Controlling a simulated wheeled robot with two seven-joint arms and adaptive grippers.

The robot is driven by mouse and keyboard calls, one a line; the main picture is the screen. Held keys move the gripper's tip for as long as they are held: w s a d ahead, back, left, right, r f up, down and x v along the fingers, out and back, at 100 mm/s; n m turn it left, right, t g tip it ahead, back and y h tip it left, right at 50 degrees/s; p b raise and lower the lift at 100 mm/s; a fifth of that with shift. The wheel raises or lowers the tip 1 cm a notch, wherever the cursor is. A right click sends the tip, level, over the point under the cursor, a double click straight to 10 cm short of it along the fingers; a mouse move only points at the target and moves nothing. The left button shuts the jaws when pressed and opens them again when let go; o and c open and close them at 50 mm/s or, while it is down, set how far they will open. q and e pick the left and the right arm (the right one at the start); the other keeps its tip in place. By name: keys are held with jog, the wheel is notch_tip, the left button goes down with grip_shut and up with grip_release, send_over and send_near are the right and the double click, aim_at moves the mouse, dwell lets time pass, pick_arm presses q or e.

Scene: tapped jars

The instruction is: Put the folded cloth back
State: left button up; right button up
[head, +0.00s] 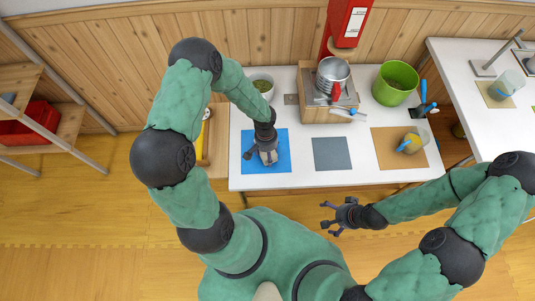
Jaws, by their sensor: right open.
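I cannot make out for certain which thing is the folded cloth. A flat dark grey square (332,154) lies in the middle of the white table, and a flat blue square (255,180) lies to its left. My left gripper (267,157) points down over the blue square. Its fingers are small and partly hidden, so I cannot tell whether they are open or hold anything. My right gripper (328,217) is open and empty, in front of the table's near edge, below the grey square.
A metal jar (332,76) with a red tap stands on a wooden box (318,114). A green bin (395,83) stands to its right. A red dispenser (349,22) is at the back. A shelf with a red crate (28,123) is left.

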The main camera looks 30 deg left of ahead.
pick_arm(q)
jog(key=shift+r, duration=0.15)
jog(key=shift+f, duration=0.25)
jog(key=o, duration=1.6)
jog(key=shift+r, duration=0.1)
jog(key=shift+c, duration=0.2)
